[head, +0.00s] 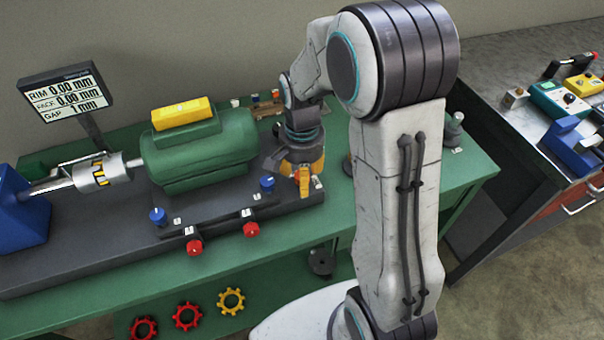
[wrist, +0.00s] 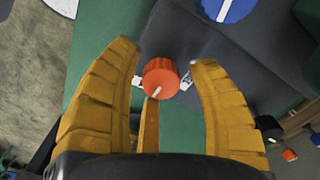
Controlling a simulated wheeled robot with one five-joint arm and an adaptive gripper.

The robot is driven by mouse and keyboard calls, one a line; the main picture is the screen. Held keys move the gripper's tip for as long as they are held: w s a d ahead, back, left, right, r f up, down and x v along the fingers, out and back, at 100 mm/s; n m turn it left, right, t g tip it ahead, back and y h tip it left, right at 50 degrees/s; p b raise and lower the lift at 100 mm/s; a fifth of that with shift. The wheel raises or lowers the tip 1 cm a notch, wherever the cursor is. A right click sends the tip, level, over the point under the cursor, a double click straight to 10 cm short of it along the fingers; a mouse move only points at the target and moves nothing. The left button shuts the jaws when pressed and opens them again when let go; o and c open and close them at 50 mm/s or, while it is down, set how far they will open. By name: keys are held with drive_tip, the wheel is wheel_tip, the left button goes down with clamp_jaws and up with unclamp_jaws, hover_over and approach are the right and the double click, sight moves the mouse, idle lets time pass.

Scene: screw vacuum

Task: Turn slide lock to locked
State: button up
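An orange-red knob (wrist: 161,76), likely the slide lock, sits at the edge of the dark base. A white pointer line on it points down and slightly left in the wrist view. Small white labels (wrist: 186,80) lie on either side of it; I cannot read them. In the head view the knob (head: 300,175) shows below my gripper (head: 303,172). In the wrist view my gripper (wrist: 165,58) is open, with yellow fingers left and right of the knob and a third finger below it. Gaps show between the side fingers and the knob.
Blue knobs (head: 157,216) and red knobs (head: 194,247) line the front of the dark base (head: 90,255). A green motor (head: 205,155) stands behind them. A blue knob (wrist: 226,8) is near my right finger. A grey bench (head: 530,130) with several devices stands at right.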

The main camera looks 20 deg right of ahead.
drive_tip(key=shift+o, duration=0.2)
drive_tip(key=shift+r, duration=0.15)
drive_tip(key=shift+w+r, duration=0.1)
drive_tip(key=shift+r, duration=0.15)
wheel_tip(320, 180, up, 11)
drive_tip(key=shift+r, duration=0.15)
idle(0.8)
